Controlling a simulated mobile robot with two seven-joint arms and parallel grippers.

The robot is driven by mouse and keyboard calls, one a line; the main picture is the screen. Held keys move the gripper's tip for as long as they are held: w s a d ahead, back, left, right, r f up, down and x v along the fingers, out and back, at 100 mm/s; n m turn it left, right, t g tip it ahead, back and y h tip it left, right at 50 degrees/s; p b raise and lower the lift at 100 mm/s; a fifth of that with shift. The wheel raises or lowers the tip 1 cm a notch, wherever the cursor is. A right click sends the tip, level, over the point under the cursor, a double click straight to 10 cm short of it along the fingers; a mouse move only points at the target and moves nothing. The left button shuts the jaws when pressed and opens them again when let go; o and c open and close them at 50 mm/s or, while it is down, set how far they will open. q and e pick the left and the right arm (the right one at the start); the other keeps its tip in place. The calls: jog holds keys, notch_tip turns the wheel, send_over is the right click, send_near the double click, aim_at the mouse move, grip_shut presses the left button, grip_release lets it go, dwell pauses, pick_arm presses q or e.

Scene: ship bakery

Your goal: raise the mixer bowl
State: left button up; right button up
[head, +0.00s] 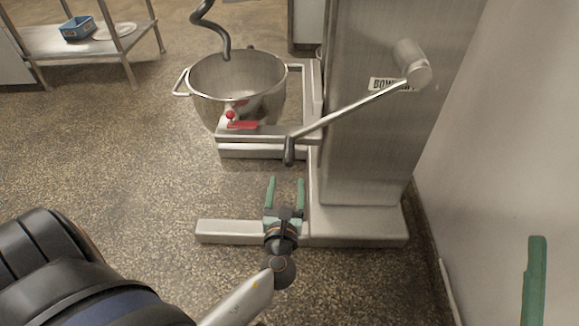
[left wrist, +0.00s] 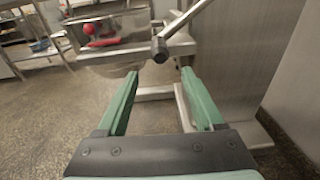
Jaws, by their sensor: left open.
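The steel mixer bowl (head: 235,85) sits in its cradle left of the mixer column (head: 370,120), below a dark spiral hook (head: 222,42). A long lever (head: 350,106) runs from a hub on the column down left to a dark grip (head: 289,150). My left gripper (head: 285,181) is open and empty, its green fingers pointing at the grip from just below, apart from it in the head view. In the left wrist view the lever's end (left wrist: 160,47) shows just beyond and between the fingertips (left wrist: 158,75). One green finger of my right gripper (head: 535,280) shows at the lower right.
A red clamp (head: 241,124) is on the bowl cradle's front. The mixer's base foot (head: 230,231) extends left along the floor. A wall (head: 500,130) stands close on the right. A steel table (head: 60,42) with a blue bin (head: 78,28) is at back left. Floor at left is open.

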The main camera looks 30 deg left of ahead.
aim_at(289, 147)
pick_arm(q)
jog(key=shift+w+a+m+t+y+b, duration=0.3)
jog(key=shift+w+m+b, duration=0.1)
jog(key=shift+w+m, duration=0.35)
jog(key=b+x, duration=0.2)
jog(key=x, duration=0.9)
jog(key=shift+w+a+r, duration=0.15)
jog(key=shift+w, duration=0.1)
pick_arm(e)
jog(key=shift+s+a+f+n+y, duration=0.1)
jog(key=shift+s+f+n+y, duration=0.2)
jog(key=shift+f, duration=0.35)
jog(key=shift+s+a+f+n+y, duration=0.1)
jog(key=shift+s+f+n+y, duration=0.1)
jog(key=shift+s+f+y, duration=0.3)
jog(key=shift+w+f, duration=0.1)
jog(key=shift+w, duration=0.1)
pick_arm(q)
jog(key=c, duration=1.1)
jog(key=shift+r, duration=0.1)
